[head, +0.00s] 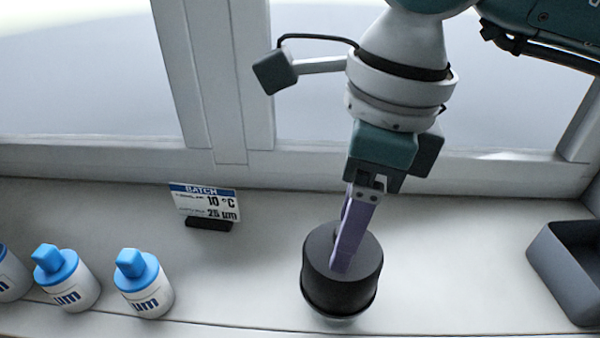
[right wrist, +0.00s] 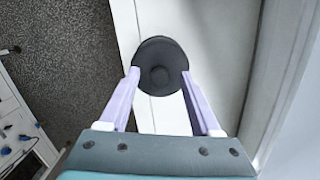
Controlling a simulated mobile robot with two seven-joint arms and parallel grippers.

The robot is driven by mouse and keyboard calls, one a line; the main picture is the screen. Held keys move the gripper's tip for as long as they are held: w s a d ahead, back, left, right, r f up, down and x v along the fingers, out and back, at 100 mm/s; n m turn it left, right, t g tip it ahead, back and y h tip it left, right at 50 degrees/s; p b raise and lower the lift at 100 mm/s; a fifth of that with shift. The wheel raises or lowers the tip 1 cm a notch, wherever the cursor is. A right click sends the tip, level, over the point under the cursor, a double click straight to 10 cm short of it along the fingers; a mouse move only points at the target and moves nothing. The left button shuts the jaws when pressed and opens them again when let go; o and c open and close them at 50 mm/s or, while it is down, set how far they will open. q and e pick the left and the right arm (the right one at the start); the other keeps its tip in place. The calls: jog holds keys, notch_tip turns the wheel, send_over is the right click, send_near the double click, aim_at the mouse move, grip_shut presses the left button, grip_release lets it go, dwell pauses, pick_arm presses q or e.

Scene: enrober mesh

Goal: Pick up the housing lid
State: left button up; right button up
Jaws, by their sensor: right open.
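The housing lid appears to be the black round cap (head: 352,285) near the sill's front edge, with a paler base just showing under its rim. In the right wrist view the black cap (right wrist: 160,52) is a dark disc with a round knob in its middle. My right gripper (head: 342,258) points down at the cap, its purple fingers overlapping the top in the head view. In the right wrist view the open fingers (right wrist: 160,74) stand on either side of the knob. Whether they touch the cap I cannot tell. My left gripper is not in view.
Several white bottles with blue caps (head: 144,284) stand at the left. A small batch sign (head: 206,203) stands behind them, reading 10 °C and 25 µm. A grey open bin (head: 560,270) is at the right. The white surface between sign and cap is clear. A window frame runs behind.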

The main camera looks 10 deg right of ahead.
grip_shut()
dwell(0.5)
dwell(0.9)
